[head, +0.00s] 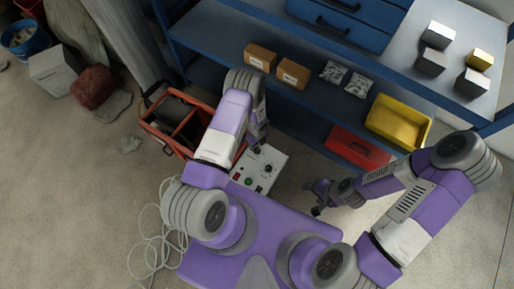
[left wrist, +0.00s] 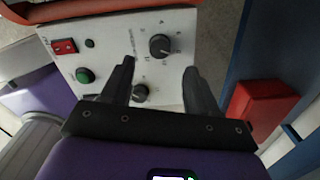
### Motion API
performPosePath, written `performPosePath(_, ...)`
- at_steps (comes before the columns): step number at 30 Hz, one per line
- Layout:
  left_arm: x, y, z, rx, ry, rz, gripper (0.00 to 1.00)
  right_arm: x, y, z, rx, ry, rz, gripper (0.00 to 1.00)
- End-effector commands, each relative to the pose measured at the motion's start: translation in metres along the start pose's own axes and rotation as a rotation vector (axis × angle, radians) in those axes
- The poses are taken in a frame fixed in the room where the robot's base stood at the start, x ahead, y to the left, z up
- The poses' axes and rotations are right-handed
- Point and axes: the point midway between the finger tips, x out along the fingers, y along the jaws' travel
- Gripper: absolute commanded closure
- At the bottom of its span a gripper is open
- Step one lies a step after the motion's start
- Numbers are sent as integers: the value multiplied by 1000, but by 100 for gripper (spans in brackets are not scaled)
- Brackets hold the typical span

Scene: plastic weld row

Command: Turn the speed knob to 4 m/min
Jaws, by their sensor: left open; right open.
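A pale control panel (head: 276,158) sits in front of my base, below my left gripper (head: 258,146). In the left wrist view, the panel (left wrist: 112,45) has a larger black dial knob (left wrist: 159,45) with marks around it and a smaller black knob (left wrist: 139,93). The lettering is too small to read, so I cannot tell which is the speed knob. My left gripper (left wrist: 160,68) is open and empty. The larger knob shows just beyond the gap between its fingertips; the smaller one shows between the fingers. My right gripper (head: 317,200) is open and empty, right of the panel.
The panel also carries a red rocker switch (left wrist: 65,46) and a green button (left wrist: 85,75). A red-orange crate (head: 157,128) stands left of the panel. A blue shelf bench with cardboard boxes (head: 292,73), a yellow bin (head: 398,122) and a red box (head: 357,148) stands behind.

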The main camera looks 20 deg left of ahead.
Motion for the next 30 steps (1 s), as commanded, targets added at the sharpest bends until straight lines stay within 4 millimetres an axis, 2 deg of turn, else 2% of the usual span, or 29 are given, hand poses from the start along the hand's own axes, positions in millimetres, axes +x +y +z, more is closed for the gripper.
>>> performPosePath(9, 49, 1, 0, 5, 0, 2, 40, 16, 6, -1, 0, 0, 0, 27)
performPosePath(13, 65, 1, 0, 3, 0, 2, 40, 21, 8, -1, 0, 0, 0, 27)
performPosePath(18, 73, 0, 0, 4, 0, 1, 40, 23, 9, -1, 0, 0, 0, 27)
performPosePath(25, 73, 0, 0, 3, 0, 1, 40, 22, 8, -1, 0, 0, 0, 27)
performPosePath(26, 73, 0, 0, 3, 0, 0, 42, 22, 8, -1, 0, 0, 0, 27)
performPosePath(30, 73, 0, 0, 3, 0, 0, 63, 22, 8, -1, 0, 0, 0, 27)
